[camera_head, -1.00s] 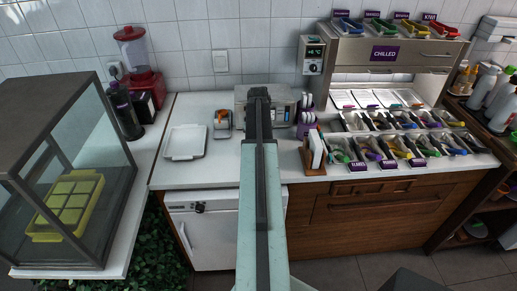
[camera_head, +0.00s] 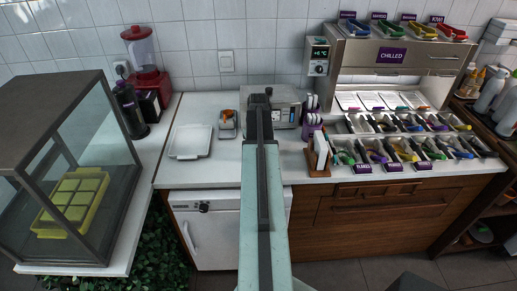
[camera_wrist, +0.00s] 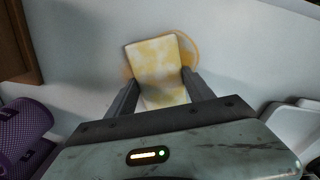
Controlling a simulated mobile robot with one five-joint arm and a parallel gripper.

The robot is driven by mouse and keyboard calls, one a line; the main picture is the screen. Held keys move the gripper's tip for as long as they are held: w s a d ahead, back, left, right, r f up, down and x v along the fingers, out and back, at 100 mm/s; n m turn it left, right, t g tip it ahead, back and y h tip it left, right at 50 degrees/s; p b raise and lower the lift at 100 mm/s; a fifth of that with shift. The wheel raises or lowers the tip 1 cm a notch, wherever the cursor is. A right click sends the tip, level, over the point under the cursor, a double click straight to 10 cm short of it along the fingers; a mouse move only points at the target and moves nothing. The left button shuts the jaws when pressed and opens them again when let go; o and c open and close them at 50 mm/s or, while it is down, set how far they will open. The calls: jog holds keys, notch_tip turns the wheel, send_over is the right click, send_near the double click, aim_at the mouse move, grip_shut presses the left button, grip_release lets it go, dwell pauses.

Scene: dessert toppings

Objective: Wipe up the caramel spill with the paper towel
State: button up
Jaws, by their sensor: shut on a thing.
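The paper towel (camera_wrist: 157,58) is a small pale sheet with yellow-brown stains in the wrist view. My gripper (camera_wrist: 160,80) is shut on it, with one dark finger on each side. The towel lies over the caramel spill (camera_wrist: 189,46) on the pale countertop. A tan ring of caramel shows around the towel, mostly at its right and top edges, and faintly at its left. The middle of the spill is hidden under the towel. In the head view my arm covers the middle of the counter, and the gripper, towel and spill cannot be made out there.
A purple perforated holder (camera_wrist: 22,132) is left of my gripper and a white tray (camera_wrist: 292,118) right of it. In the head view a steel appliance (camera_head: 286,108) stands behind my arm. A white tray (camera_head: 190,142) lies left, and topping bins (camera_head: 412,150) stand right.

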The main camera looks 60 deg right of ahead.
jog(key=shift+s+a+f, duration=0.1)
jog(key=shift+s+a, duration=0.45)
jog(key=shift+a, duration=0.2)
jog(key=shift+s+a, duration=0.5)
jog(key=shift+a, duration=0.2)
jog(key=shift+s+a, duration=0.1)
jog(key=shift+c, duration=0.6)
jog(key=shift+s+a, duration=0.5)
jog(key=shift+a, duration=0.25)
jog(key=shift+s+a, duration=0.5)
jog(key=shift+a, duration=0.2)
jog(key=shift+w+a, duration=0.55)
jog(key=shift+w, duration=0.25)
jog(key=shift+w+d, duration=0.55)
jog(key=shift+d, duration=0.2)
jog(key=shift+w+d, duration=0.55)
jog(key=shift+d, duration=0.2)
jog(key=shift+w+d, duration=0.1)
jog(key=shift+w+d, duration=0.65)
jog(key=shift+d, duration=0.3)
jog(key=shift+w+d, duration=0.7)
jog(key=shift+d, duration=0.25)
jog(key=shift+w+d, duration=0.65)
jog(key=shift+d, duration=0.3)
